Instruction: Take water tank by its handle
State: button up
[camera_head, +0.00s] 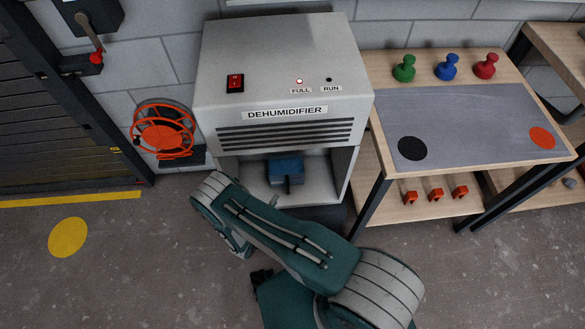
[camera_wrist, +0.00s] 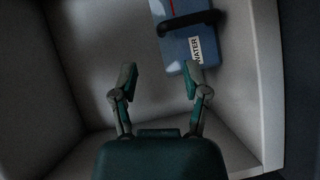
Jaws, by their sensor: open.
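The water tank is a blue box in the lower bay of the dehumidifier (camera_head: 285,103). The tank (camera_head: 286,170) shows in the head view below the vent slats, with a dark handle (camera_head: 289,181) on its front. In the wrist view the tank (camera_wrist: 200,45) is at the top, right of centre, with a white WATER label (camera_wrist: 196,50) and a black handle (camera_wrist: 189,22). My gripper (camera_wrist: 158,75) is open and empty inside the bay. Its right fingertip overlaps the tank's lower edge in the picture; I cannot tell whether they touch. In the head view my arm hides the gripper.
The bay's pale side wall (camera_wrist: 240,75) stands close on the right of the tank in the wrist view. To the right in the head view is a wooden table (camera_head: 470,158) with coloured knobs. A red hose reel (camera_head: 163,130) is on the left. The floor at left is clear.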

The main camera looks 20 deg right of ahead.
aim_at(287, 176)
jog(key=x, duration=0.9)
jog(key=shift+w+a+f, duration=0.1)
jog(key=shift+w, duration=0.05)
jog(key=shift+w+f, duration=0.1)
jog(key=shift+w, duration=0.4)
jog(key=shift+d, duration=0.3)
grip_shut()
